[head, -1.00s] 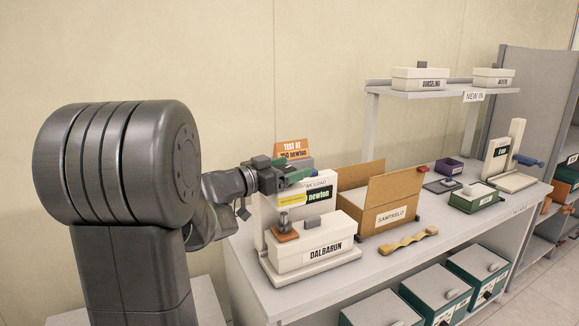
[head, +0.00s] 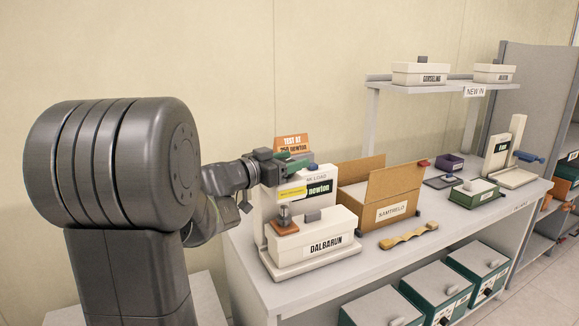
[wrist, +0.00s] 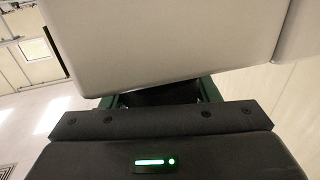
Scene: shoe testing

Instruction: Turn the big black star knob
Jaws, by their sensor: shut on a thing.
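My gripper (head: 288,164) is at the upper part of the pale tester (head: 268,205), on its left side in the head view. In the wrist view my gripper (wrist: 158,92) shows its green fingers at either side of a dark part, which I take for the black star knob (wrist: 158,98). The fingers are shut on it. Most of the knob is hidden by the gripper and the tester's pale housing (wrist: 165,45), so its angle cannot be told. The tester's display (head: 318,188) reads "newton".
A white DALBARUN box (head: 312,238) stands on the tester's base under my gripper. An open cardboard SAMFRELO box (head: 390,212) and a wavy tan piece (head: 408,236) are to the right. An orange sign (head: 292,144) stands behind. The bench front (head: 290,298) is clear.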

